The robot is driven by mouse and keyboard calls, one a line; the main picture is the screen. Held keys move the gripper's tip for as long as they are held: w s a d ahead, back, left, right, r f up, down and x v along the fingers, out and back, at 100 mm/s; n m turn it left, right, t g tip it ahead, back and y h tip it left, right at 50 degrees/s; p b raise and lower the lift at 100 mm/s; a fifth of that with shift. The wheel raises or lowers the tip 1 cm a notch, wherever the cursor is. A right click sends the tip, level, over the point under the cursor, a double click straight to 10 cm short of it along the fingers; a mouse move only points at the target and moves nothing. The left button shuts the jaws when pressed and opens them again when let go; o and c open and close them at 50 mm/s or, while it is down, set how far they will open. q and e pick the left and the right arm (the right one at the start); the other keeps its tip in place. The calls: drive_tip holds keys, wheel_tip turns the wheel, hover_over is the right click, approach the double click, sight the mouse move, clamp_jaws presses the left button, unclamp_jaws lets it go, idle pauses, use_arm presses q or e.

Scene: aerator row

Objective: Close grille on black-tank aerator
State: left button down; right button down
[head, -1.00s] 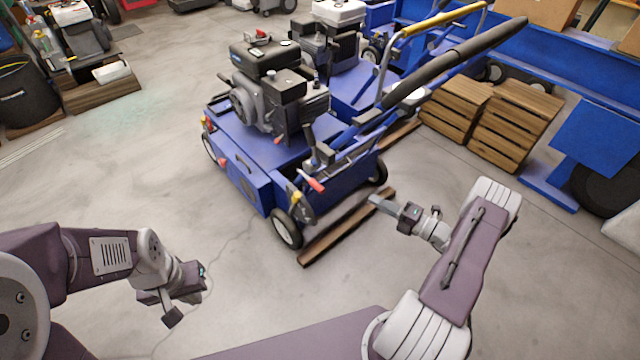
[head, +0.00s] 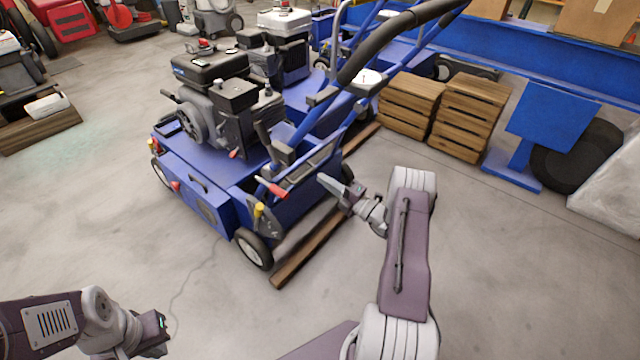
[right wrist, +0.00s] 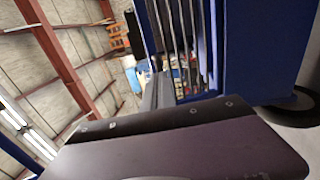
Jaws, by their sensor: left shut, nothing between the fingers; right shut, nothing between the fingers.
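The black-tank aerator (head: 190,178) is the near blue machine, with a black engine (head: 212,68) on its deck. My right gripper (head: 324,180) is shut and empty, close to the aerator's right side below the handle. Whether it touches the machine is unclear. In the right wrist view my shut fingers (right wrist: 158,90) point towards upright dark slats (right wrist: 180,35), which look like the grille beside a blue panel. The grille's angle is hard to tell. My left gripper (head: 158,348) is shut and empty at the lower left, over bare floor, apart from the aerator.
A wooden beam (head: 310,248) lies on the floor along the aerator's right side, below my right gripper. A white-tank aerator (head: 285,20) stands just behind. Wooden crates (head: 468,115) and a blue stand (head: 545,125) are to the right.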

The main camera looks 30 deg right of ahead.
sight(313, 169)
use_arm(q)
drive_tip(key=shift+f+b, duration=0.35)
drive_tip(key=shift+f, duration=0.4)
use_arm(e)
drive_tip(key=shift+x, duration=1.2)
